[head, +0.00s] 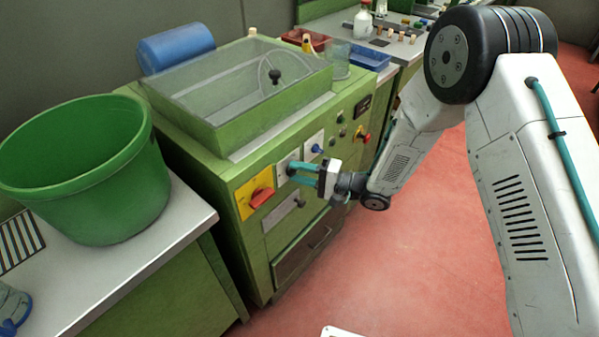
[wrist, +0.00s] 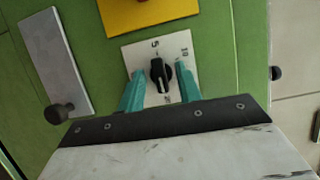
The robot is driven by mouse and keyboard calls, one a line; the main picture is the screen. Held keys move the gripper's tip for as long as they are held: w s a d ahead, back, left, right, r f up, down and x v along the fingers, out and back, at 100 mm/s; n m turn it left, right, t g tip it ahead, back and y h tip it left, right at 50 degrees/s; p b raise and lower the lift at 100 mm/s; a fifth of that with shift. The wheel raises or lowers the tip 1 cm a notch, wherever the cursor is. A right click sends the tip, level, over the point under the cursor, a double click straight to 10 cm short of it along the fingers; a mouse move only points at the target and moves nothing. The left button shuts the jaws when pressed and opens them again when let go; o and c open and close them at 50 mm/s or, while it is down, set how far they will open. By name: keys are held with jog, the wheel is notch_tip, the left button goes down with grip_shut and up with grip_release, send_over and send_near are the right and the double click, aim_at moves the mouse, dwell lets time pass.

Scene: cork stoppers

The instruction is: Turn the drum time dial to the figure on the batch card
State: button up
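The time dial is a black knob (wrist: 158,74) on a white plate (wrist: 176,48) in the wrist view. Printed figures stand around it; I make out a 5 at the top and what looks like 10 at the upper right. A light pointer line shows on the knob. My gripper (wrist: 160,76) has its two teal fingers apart, one on each side of the knob, with gaps visible. In the head view my gripper (head: 296,172) is at the front panel of the green machine (head: 225,180) and hides most of the dial. I cannot make out a batch card.
A yellow plate (head: 243,203) with a red switch (head: 261,198) is left of the dial. A blue knob (head: 316,148) is to its right. A grey plate (wrist: 54,60) and dark round knob (wrist: 58,113) are close by in the wrist view. Red floor (head: 400,260) is clear.

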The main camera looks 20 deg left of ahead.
jog(key=d, duration=0.7)
jog(key=shift+d, duration=0.3)
